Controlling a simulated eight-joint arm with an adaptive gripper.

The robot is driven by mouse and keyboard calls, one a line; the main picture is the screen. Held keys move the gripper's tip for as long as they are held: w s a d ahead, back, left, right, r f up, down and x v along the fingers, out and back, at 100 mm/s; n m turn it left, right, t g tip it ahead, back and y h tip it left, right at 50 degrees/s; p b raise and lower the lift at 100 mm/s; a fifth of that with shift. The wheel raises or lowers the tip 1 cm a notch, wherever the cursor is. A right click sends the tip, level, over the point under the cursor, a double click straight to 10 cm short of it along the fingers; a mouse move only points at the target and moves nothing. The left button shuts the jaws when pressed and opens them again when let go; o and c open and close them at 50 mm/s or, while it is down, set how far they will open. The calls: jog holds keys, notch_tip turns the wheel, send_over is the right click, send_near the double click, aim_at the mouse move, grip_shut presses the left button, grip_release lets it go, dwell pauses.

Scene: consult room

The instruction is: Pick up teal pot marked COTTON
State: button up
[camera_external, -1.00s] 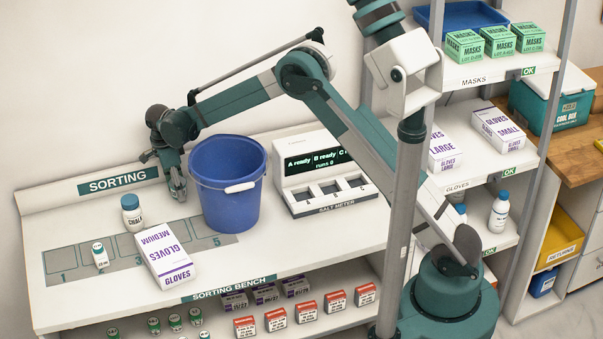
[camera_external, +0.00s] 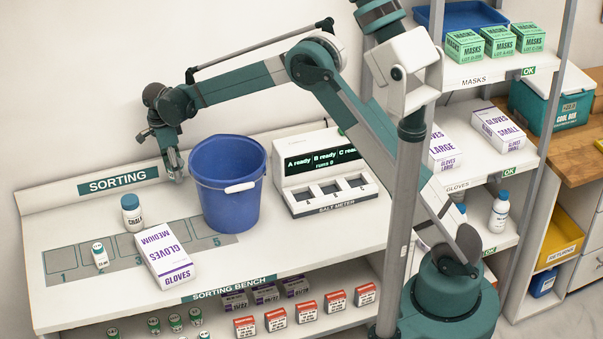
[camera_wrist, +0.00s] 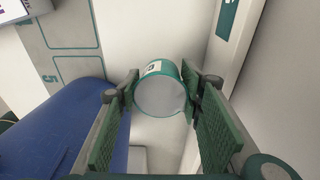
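A small pot with a teal side, a pale round end and a small label (camera_wrist: 160,94) sits between my fingertips in the wrist view. Both fingers touch its sides, and its pale end faces the camera. The label is too small to read, so I cannot confirm COTTON. My gripper (camera_external: 174,166) is shut on this pot, raised above the back of the sorting bench (camera_external: 80,212), left of and behind the blue bucket. In the external view the pot is too small and too covered by the fingers to make out clearly.
The blue bucket (camera_external: 228,190) stands close to the right of my gripper; it also shows in the wrist view (camera_wrist: 50,130). The salt meter (camera_external: 325,175) is farther right.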

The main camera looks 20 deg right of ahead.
jog(key=shift+r, duration=1.05)
dwell(0.5)
